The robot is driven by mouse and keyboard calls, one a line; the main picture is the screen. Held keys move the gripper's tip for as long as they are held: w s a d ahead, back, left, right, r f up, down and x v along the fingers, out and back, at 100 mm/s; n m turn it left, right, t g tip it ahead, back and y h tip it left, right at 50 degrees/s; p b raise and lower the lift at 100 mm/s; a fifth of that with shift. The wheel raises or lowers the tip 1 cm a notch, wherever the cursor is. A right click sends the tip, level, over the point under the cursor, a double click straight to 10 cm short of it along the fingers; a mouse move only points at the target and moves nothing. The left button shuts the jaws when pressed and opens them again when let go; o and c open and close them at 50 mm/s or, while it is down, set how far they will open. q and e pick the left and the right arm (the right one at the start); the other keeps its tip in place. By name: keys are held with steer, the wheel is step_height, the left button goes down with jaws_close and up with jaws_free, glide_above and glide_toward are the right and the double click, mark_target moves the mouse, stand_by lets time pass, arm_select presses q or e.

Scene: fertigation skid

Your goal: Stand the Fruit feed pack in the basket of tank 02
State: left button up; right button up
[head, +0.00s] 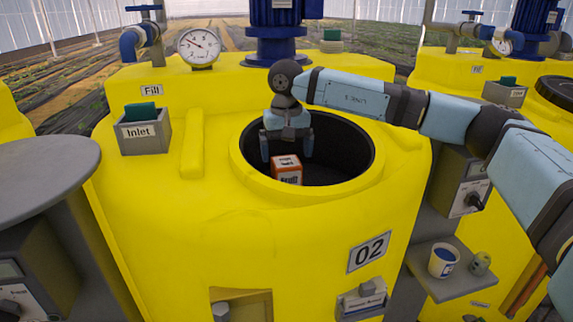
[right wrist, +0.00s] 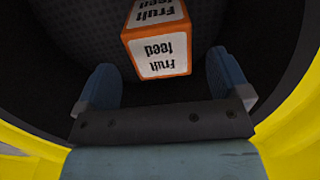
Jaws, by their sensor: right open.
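The Fruit feed pack (head: 287,171), an orange box with white labelled faces, is inside the round opening of the yellow tank 02 (head: 240,235). In the right wrist view the pack (right wrist: 158,50) shows its top and one labelled side and looks upright against a dark, textured surface, which seems to be the basket (right wrist: 85,40). What its base rests on is hidden. My right gripper (head: 287,150) points down into the opening just above the pack. Its fingers are open, one on each side, with gaps to the pack. My left gripper is not in view.
The raised yellow rim (head: 262,190) rings the opening close around my right gripper. A blue motor (head: 283,30) and a pressure gauge (head: 199,47) stand behind it. A grey Inlet box (head: 143,133) is at the left. A shelf (head: 452,285) at the right holds a white cup (head: 443,262).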

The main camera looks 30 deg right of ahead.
step_height(320, 180, up, 8)
stand_by(0.6)
